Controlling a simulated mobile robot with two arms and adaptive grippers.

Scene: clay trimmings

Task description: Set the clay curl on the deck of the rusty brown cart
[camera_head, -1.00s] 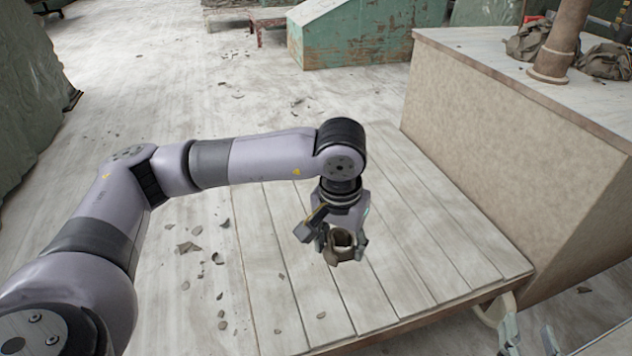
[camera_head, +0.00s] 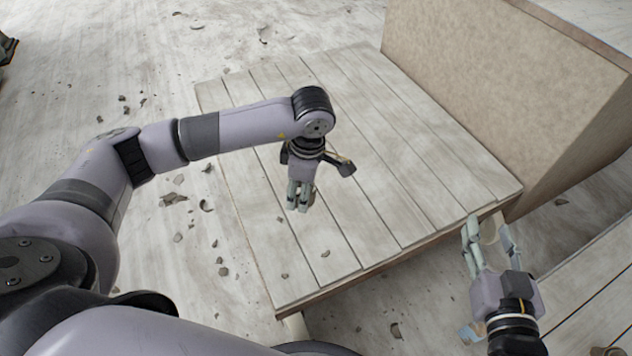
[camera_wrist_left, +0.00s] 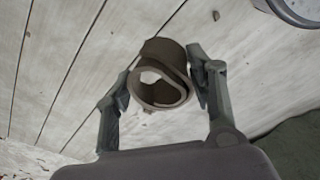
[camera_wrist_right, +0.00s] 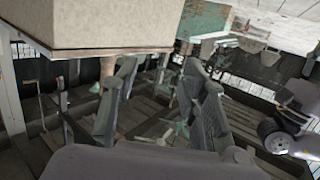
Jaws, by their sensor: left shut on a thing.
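The clay curl (camera_wrist_left: 160,75) is a brown-grey rolled ring. In the left wrist view it sits between the two fingers of my left gripper (camera_wrist_left: 163,88). In the head view my left gripper (camera_head: 300,197) points down over a low plank deck (camera_head: 390,185) with a brown edge, and its fingers mostly hide the curl. I cannot tell whether the curl touches the planks. My right gripper (camera_head: 488,228) is open and empty beside the deck's near right corner; its spread fingers show in the right wrist view (camera_wrist_right: 160,68).
A large beige block (camera_head: 500,80) stands along the deck's right side. Another plank surface (camera_head: 600,285) is at the lower right. Small shards (camera_head: 173,199) litter the floor left of the deck, and a few lie on its planks. Most of the deck is bare.

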